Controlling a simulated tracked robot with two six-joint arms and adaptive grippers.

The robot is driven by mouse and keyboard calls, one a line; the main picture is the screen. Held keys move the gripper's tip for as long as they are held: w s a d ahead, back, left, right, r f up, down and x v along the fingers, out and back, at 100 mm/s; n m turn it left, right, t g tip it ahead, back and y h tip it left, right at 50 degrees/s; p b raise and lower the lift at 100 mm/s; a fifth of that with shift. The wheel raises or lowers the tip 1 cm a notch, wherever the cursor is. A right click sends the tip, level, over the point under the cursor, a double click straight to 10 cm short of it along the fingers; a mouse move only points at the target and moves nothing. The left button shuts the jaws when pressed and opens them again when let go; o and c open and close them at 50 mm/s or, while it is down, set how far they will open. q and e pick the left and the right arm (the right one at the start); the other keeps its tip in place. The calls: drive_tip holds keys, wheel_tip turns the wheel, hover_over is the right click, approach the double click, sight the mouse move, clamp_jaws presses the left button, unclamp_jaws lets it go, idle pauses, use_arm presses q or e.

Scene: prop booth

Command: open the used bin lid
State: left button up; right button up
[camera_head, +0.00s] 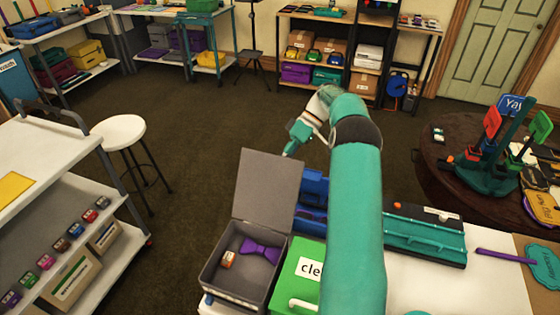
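A grey bin (212,272) stands at the front of the white table, its label cut off or unreadable. Its grey lid (265,190) stands up, open, at the back of the box. Inside lie a purple bow tie (260,250) and a small orange-and-white item (228,259). A teal arm, which looks like my right one, rises from the bottom edge. Its gripper (291,148) is near the lid's top right corner; whether it touches cannot be told. The fingers are small and partly hidden, so their opening is unclear. My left gripper is not in view.
A green box (289,277) with a partly hidden "cle" label stands right of the bin, blue bins (312,187) behind it. A teal case (425,238) lies farther right. A white stool (122,131) and shelf cart (60,215) stand left. Floor behind the bin is clear.

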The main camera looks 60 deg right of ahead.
drive_tip(key=o, duration=0.4)
drive_tip(key=shift+s+d+f, duration=0.15)
drive_tip(key=shift+d+f, duration=0.05)
drive_tip(key=shift+f, duration=0.25)
drive_tip(key=shift+s+d+f, duration=0.1)
drive_tip(key=shift+d+f, duration=0.05)
drive_tip(key=shift+f, duration=0.25)
drive_tip(key=shift+a+r, duration=0.1)
drive_tip(key=shift+r, duration=0.05)
drive_tip(key=shift+r, duration=0.2)
drive_tip(key=shift+r, duration=0.35)
drive_tip(key=r, duration=0.9)
drive_tip(key=shift+w+r, duration=0.15)
drive_tip(key=shift+w, duration=0.1)
